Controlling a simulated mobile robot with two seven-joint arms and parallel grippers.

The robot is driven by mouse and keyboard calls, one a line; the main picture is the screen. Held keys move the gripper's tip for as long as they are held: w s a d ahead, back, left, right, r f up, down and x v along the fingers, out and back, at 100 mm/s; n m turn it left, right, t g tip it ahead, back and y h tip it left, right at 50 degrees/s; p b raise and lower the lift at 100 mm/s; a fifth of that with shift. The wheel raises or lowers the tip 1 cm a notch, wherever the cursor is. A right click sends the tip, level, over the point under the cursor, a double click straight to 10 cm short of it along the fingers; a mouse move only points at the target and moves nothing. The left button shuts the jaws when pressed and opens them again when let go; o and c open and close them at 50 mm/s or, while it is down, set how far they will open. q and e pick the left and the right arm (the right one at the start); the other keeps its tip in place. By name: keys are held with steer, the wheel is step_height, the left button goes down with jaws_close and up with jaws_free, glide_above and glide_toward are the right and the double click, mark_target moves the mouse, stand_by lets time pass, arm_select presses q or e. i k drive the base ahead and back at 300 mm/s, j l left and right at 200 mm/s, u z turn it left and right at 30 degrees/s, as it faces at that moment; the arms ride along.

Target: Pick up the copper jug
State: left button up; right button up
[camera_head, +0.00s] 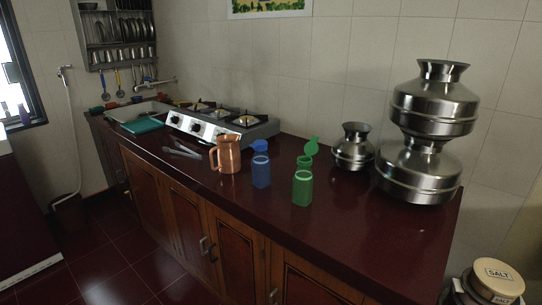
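The copper jug (228,154) stands upright on the dark red countertop (330,222), near its front edge. Its handle points left. It is just left of a blue jar and nothing touches it from my side. Neither my left nor my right gripper shows in the head view.
A blue jar (261,171) and green jars (302,188) stand right of the jug. Steel pots (422,171) are stacked at the right. A gas stove (222,126) is behind, with tongs (182,151) at left. The front right counter is clear.

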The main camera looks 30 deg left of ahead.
mark_target(229, 154)
steer(key=j+z, duration=0.75)
steer(key=k+j+z, duration=0.2)
steer(key=j, duration=0.2)
steer(key=j+z, duration=0.2)
steer(key=j, duration=0.2)
steer(key=k+j, duration=0.15)
steer(key=j, duration=0.25)
steer(key=k+j+z, duration=0.15)
steer(key=j, duration=0.3)
steer(key=k+j, duration=0.2)
steer(key=j, duration=0.2)
steer(key=k+j+z, duration=0.1)
steer(key=j, duration=0.3)
steer(key=k, duration=0.05)
